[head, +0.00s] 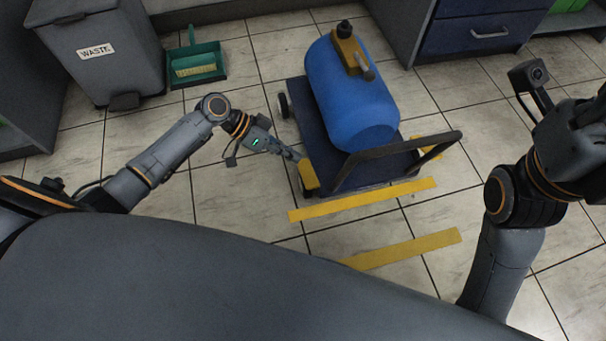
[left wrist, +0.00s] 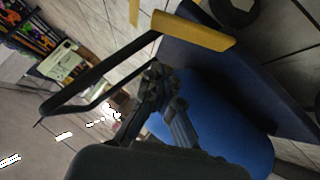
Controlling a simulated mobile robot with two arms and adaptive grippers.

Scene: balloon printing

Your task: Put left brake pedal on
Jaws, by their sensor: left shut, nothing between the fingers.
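The left brake pedal is the yellow block (head: 308,176) at the near left corner of the blue cart (head: 343,180). It also shows as a yellow bar (left wrist: 195,31) at the top of the left wrist view. Its tilt is hard to judge. My left gripper (head: 298,156) is shut and empty, close above the pedal beside the cart's left edge. In the left wrist view the fingertips (left wrist: 158,75) sit below the pedal, with a visible gap in the picture; contact is not shown. My right gripper is at the right edge, its fingers hidden or cut off.
A blue tank (head: 352,95) lies on the cart, behind a dark push handle (head: 400,148). Yellow floor strips (head: 362,200) lie in front. A waste bin (head: 105,55) and green dustpan (head: 196,63) stand at upper left. Floor left of the cart is clear.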

